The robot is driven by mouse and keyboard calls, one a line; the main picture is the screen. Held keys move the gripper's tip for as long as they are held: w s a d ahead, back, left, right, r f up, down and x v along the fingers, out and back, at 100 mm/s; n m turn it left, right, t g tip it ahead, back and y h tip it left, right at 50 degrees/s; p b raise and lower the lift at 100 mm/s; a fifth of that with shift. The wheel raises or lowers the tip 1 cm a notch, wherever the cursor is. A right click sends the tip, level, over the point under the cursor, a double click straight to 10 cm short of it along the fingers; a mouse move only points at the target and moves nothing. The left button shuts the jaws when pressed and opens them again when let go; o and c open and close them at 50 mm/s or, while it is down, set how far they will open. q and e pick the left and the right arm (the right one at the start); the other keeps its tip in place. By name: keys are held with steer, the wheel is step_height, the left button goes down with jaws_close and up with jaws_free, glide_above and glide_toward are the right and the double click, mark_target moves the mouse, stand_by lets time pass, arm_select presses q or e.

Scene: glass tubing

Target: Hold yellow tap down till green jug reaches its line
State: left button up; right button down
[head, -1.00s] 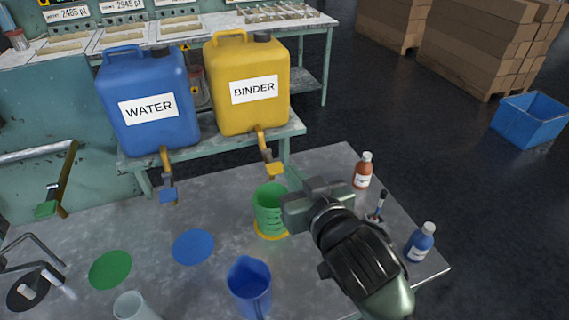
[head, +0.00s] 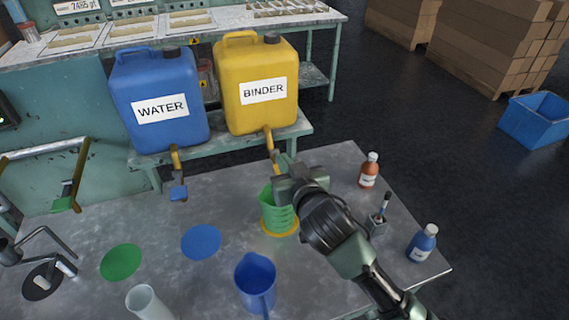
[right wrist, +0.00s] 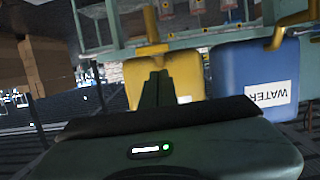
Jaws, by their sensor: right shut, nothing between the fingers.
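The yellow BINDER container (head: 258,110) stands on a shelf behind the table. Its tap (head: 269,140) hangs at the front, its lower end partly hidden by my right gripper. The green jug (head: 279,215) stands on a yellow disc (head: 280,232) below the tap; my gripper covers part of its rim. I cannot tell its liquid level. My right gripper (head: 288,172) is shut and empty, close to the tap's lower end; I cannot tell if they touch. In the right wrist view its shut fingers (right wrist: 158,88) appear before the tilted yellow container (right wrist: 188,78). My left gripper is out of view.
A blue WATER container (head: 160,100) with a blue-ended tap (head: 178,192) stands to the left. A blue jug (head: 255,284) and a clear beaker (head: 147,304) stand at the front. Brown (head: 369,171) and blue (head: 422,243) bottles stand on the right.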

steer(key=shift+f, duration=0.9)
steer(key=f+t+b, duration=0.1)
steer(key=b, duration=0.3)
steer(key=f+t+y+b, duration=0.1)
steer(key=b, duration=0.3)
steer(key=f+t+b, duration=0.1)
steer(key=b, duration=0.3)
steer(key=shift+s+d+f+t+b, duration=0.1)
steer(key=shift+s+f+t+b, duration=0.1)
steer(key=shift+s+t+b, duration=0.15)
steer(key=shift+w, duration=0.1)
